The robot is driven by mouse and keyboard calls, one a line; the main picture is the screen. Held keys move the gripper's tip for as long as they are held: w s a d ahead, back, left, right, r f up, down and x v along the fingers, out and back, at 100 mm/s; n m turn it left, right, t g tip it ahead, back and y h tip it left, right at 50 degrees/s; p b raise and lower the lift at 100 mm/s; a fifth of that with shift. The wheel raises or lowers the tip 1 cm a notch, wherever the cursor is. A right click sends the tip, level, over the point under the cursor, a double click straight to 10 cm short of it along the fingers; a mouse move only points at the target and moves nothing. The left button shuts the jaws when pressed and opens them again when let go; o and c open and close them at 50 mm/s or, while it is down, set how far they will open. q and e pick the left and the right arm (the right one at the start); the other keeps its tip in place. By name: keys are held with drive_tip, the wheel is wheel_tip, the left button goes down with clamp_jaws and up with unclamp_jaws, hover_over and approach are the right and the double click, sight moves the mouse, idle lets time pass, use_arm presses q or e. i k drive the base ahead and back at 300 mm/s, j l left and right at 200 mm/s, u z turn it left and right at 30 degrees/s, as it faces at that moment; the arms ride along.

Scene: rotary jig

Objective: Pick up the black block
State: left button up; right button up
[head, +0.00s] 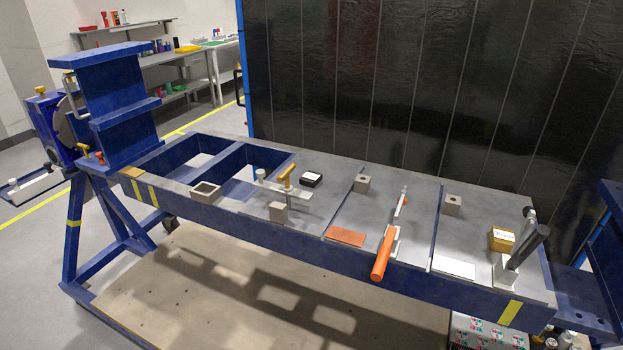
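The black block (311,179) lies on the grey top plate of the blue jig, left of the middle of the head view. It is small and low, with a pale patch on its top face. It sits right of a clamp with a yellow-tan handle (289,176) and appears apart from it. Neither of my grippers shows in the head view.
An orange-handled clamp (383,254), a grey block (362,183), another grey block (452,204), a yellow box (501,239) and a black-handled clamp (527,247) stand on the plate. Open frame cells lie at left. A dark panel wall (400,90) rises behind.

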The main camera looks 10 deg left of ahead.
sight(310, 178)
drive_tip(key=z, duration=0.7)
drive_tip(key=j+z, duration=0.35)
drive_tip(key=k+j+z, duration=0.1)
drive_tip(key=j+z, duration=0.25)
drive_tip(key=k+j+z, duration=0.15)
drive_tip(key=j+z, duration=0.15)
drive_tip(key=k+j+z, duration=0.15)
drive_tip(key=j+z, duration=0.2)
